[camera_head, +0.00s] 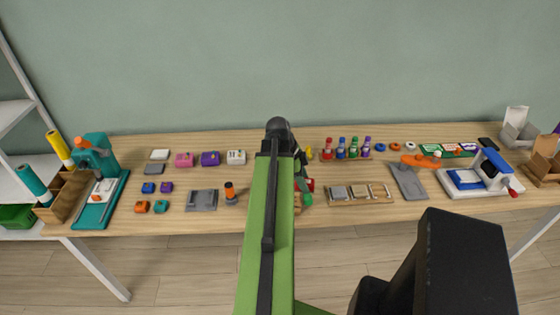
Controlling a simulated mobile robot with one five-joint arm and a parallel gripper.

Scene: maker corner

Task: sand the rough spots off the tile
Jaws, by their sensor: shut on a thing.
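A flat grey plate (202,200) lies left of my arm, with a darker patch on it; it may be the tile, but rough spots are too small to make out. An orange-topped tool on a grey base (231,193) stands just right of it. A second grey slab (409,182) lies to the right, with an orange tool (421,161) at its far end. My gripper (302,180) is mostly hidden behind my green arm, over the middle of the table. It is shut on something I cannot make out. Small red and green parts show beside it.
A wooden tray with several square pads (358,202) and a rack of coloured bottles (346,156) are right of my gripper. A teal press (98,160) stands far left, a white and blue machine (485,175) far right. Small coloured blocks (184,159) lie left of my arm.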

